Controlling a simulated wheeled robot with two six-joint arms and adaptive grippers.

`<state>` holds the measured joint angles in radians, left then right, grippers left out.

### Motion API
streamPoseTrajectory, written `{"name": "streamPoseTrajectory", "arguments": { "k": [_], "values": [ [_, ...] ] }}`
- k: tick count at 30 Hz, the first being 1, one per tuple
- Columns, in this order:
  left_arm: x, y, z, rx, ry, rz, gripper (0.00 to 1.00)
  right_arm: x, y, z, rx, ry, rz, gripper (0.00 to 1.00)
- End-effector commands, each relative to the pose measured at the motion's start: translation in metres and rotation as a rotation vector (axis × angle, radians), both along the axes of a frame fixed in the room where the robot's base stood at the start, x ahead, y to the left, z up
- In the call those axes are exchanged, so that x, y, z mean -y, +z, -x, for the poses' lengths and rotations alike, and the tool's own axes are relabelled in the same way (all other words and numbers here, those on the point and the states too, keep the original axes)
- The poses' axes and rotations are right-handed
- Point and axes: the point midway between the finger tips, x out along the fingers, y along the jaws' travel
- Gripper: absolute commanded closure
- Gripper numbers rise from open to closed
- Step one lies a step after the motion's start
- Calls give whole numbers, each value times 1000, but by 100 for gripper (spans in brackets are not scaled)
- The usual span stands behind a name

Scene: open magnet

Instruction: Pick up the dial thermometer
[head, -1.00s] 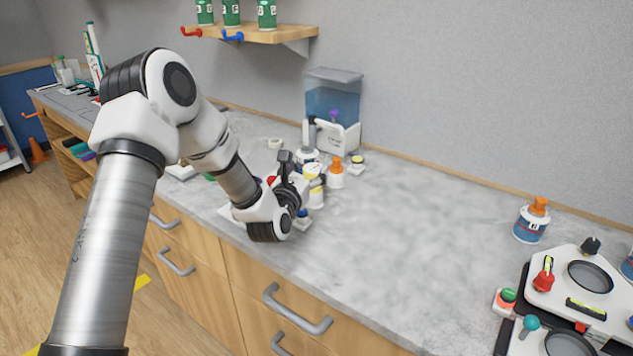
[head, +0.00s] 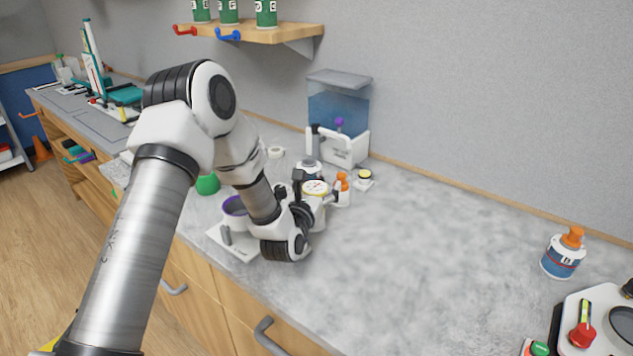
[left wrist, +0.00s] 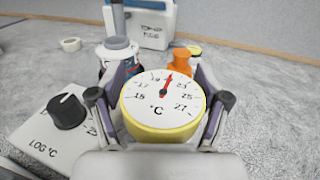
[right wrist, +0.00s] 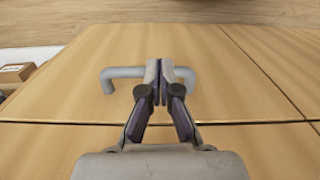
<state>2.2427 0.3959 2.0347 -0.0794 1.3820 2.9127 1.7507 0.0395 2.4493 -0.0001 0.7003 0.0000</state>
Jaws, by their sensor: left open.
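The dial thermometer (left wrist: 162,103) has a round white face with a yellow rim, °C numbers and a red needle. In the left wrist view it sits between the two fingers of my left gripper (left wrist: 160,100), which is open around it. In the head view the thermometer (head: 315,188) stands on the counter, partly hidden by my left gripper (head: 312,200). I cannot tell whether the fingers touch it. My right gripper (right wrist: 163,82) shows only in its wrist view, its fingertips close together with nothing between them, in front of a wooden drawer front.
A base with a black knob (left wrist: 68,111) is left of the thermometer. Behind it stand a grey-capped bottle (left wrist: 118,50), an orange-topped bottle (left wrist: 180,62) and a white-and-blue dispenser (head: 340,110). The counter (head: 420,240) to the right is clear up to a blue-labelled bottle (head: 563,255).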

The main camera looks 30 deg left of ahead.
Motion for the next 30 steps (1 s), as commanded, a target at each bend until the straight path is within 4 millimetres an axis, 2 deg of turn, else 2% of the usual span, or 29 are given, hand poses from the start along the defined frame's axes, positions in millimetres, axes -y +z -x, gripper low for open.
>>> {"name": "streamPoseTrajectory", "arguments": {
  "k": [4, 5, 9, 10, 13, 14, 22, 26, 30],
  "values": [
    [0, 0, 0, 1, 0, 0, 24, 0, -1, 1, -2, 0, 0, 100],
    [0, 0, 0, 1, 0, 1, 28, 0, -1, 1, -2, 0, 0, 100],
    [0, 0, 0, 1, 0, 1, 77, 0, -1, 1, -2, -1, 0, 100],
    [0, 0, 0, 1, 0, 1, 85, 0, -1, 1, -2, -1, 0, 100],
    [0, -1, 0, 0, 0, 0, 84, 0, -1, 1, -2, -1, 0, 100],
    [0, -1, 0, 0, 0, 0, 91, 0, -1, 1, -2, 0, 0, 100],
    [0, 4, 0, -1, 1, 2, 91, 0, -2, 1, -2, -1, 0, 100],
    [-1, 22, 0, 4, 1, 2, 91, 0, -5, 1, -1, 0, 0, 100],
    [-1, 49, 0, 5, 0, 2, 91, 0, -8, 1, -2, 0, 0, 100]
  ]
}}
